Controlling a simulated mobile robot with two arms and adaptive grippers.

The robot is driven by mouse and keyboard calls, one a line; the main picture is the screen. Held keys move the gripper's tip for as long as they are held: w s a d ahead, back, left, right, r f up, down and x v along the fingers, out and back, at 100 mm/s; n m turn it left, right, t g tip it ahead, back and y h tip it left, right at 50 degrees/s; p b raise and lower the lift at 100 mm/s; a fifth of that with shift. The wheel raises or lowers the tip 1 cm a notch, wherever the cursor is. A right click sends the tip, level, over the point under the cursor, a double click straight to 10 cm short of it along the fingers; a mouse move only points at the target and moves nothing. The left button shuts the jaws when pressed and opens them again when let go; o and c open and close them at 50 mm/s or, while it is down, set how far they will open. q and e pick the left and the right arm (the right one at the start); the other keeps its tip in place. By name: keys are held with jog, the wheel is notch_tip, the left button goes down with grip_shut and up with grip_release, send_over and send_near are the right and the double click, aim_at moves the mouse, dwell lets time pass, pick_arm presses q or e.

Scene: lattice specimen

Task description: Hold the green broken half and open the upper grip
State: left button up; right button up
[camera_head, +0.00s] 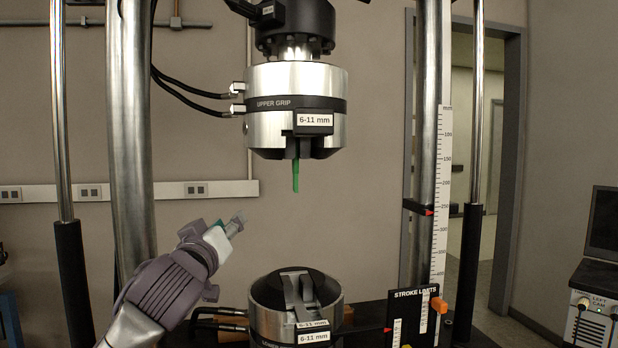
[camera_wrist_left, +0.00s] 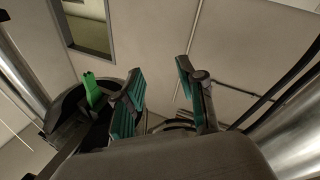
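The green broken half (camera_head: 296,177) hangs down from the jaws of the upper grip (camera_head: 270,125), a steel cylinder with a black band labelled "UPPER GRIP" and "6-11 mm". Its top end is hidden in the jaws. The green half also shows in the left wrist view (camera_wrist_left: 92,91), to the left of my fingers. My left gripper (camera_head: 239,220) is below and to the left of the green half, apart from it. In the left wrist view, its two teal-padded fingers (camera_wrist_left: 160,68) are spread with nothing between them. My right gripper is not in view.
The lower grip (camera_head: 268,298) stands below, with metal jaws on top. Steel columns (camera_head: 131,130) flank the grips. A "STROKE LIMITS" panel (camera_head: 413,312) and a scale (camera_head: 442,200) are on the right. Black hoses (camera_head: 190,92) run to the upper grip. The space between the grips is free.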

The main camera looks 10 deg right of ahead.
aim_at(296, 170)
pick_arm(q)
jog(key=s+d+r+y, duration=0.6)
jog(key=s+d+r, duration=0.4)
jog(key=d, duration=0.4)
jog(key=shift+m+g, duration=0.4)
jog(key=w, duration=1.2)
jog(key=shift+a, duration=0.25)
jog(key=shift+c, duration=0.2)
grip_shut()
jog(key=c, duration=0.7)
grip_release()
grip_shut()
jog(key=shift+f, duration=0.1)
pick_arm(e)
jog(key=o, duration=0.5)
